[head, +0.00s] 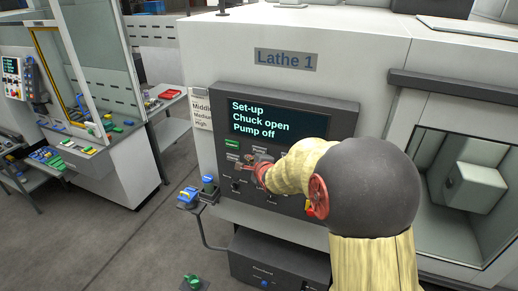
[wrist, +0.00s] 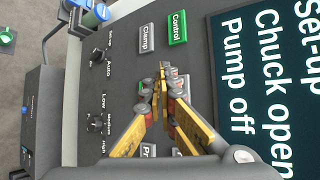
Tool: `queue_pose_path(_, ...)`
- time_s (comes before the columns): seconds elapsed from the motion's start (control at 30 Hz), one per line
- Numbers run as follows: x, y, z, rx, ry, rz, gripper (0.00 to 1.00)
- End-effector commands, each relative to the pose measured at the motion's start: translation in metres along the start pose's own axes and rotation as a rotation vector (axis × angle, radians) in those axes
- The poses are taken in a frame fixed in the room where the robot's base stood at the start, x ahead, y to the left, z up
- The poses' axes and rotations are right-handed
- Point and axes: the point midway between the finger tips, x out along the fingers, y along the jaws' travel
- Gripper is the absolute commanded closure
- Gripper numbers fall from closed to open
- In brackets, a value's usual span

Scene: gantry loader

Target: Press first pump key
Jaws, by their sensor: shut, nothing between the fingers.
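The lathe control panel (head: 338,115) has a dark screen (head: 278,120) reading "Set-up, Chuck open, Pump off". In the wrist view, a green Control key (wrist: 177,28) and a grey Clamp key (wrist: 147,38) are readable. My gripper (wrist: 160,86) is shut and empty, its fingertips over the key area beside these two. It also shows in the head view (head: 243,164), in front of the panel below the screen. The fingers hide most of the keys behind them, and I cannot read a pump key. Whether the fingertips touch a key cannot be told.
Two selector knobs, Set-up/Auto (wrist: 98,57) and Low/Medium/High (wrist: 97,122), sit on the panel. Blue-topped items (head: 187,196) stand on a small bracket left of the panel. The lathe window (head: 455,190) is at right.

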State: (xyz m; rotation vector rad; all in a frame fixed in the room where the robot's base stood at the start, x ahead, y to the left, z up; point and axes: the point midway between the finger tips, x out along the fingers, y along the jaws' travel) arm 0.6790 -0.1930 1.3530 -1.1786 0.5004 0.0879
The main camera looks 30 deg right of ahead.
Motion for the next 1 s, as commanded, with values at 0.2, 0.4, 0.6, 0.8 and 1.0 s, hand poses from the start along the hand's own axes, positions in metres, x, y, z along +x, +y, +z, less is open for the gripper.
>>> queue_pose_path(0.2, 0.013, -0.012, -0.01, 0.0, 0.001, 0.0, 1.0)
queue_pose_path(0.4, 0.018, -0.013, -0.013, 0.0, 0.0, 0.0, 1.0)
queue_pose_path(0.6, 0.019, -0.013, -0.013, 0.0, 0.0, 0.0, 1.0)
queue_pose_path(0.8, 0.019, -0.013, -0.013, 0.0, 0.0, 0.0, 1.0)
queue_pose_path(1.0, 0.018, -0.013, -0.013, 0.0, 0.0, 0.0, 1.0)
